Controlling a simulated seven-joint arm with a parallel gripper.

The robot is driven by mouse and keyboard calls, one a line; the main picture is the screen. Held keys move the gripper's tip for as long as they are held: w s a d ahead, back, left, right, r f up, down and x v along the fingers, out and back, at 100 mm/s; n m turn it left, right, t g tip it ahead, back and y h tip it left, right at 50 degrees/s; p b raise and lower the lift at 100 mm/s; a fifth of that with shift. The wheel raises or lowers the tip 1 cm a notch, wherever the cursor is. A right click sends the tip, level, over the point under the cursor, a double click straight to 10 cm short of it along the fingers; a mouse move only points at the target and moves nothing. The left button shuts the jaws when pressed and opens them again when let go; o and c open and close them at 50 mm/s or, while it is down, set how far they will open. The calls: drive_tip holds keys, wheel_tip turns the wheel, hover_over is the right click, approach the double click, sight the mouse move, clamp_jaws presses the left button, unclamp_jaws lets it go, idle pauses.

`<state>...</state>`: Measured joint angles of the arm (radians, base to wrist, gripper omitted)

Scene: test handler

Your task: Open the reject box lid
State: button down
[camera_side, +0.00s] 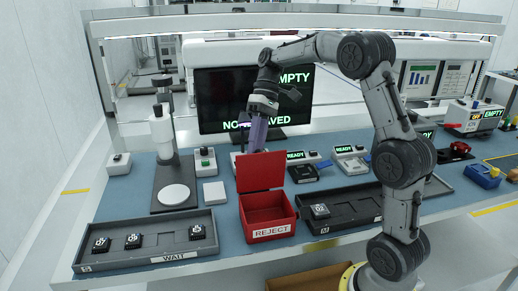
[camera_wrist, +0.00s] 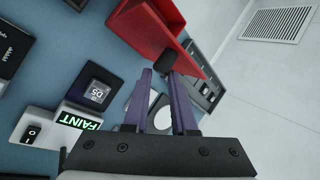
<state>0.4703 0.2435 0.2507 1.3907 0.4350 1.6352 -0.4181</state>
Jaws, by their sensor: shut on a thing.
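The red reject box (camera_side: 268,226) stands at the front middle of the bench, with a white REJECT label on its front. Its red lid (camera_side: 260,172) is raised and stands roughly upright along the back of the box. My gripper (camera_side: 256,141) is behind the lid, its purple fingers partly hidden by it. In the wrist view the gripper (camera_wrist: 160,82) is shut on a dark knob (camera_wrist: 166,58) on the lid (camera_wrist: 197,58). The box (camera_wrist: 143,30) shows beside the lid there.
A WAIT tray (camera_side: 150,258) with dark parts lies left of the box. Another dark tray (camera_side: 352,212) with a part lies close on its right. A scope stand (camera_side: 164,150) is at left. A monitor (camera_side: 225,95) and small READY stations (camera_side: 348,151) stand behind.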

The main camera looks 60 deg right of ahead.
drive_tip(key=shift+s+d+f, duration=0.1)
drive_tip(key=shift+d+f, duration=0.5)
drive_tip(key=shift+f, duration=0.1)
drive_tip(key=c, duration=0.7)
unclamp_jaws()
drive_tip(key=shift+r, duration=0.15)
drive_tip(key=shift+r, duration=0.15)
drive_tip(key=v, duration=0.7)
drive_tip(key=shift+w+r, duration=0.15)
drive_tip(key=shift+w, duration=0.1)
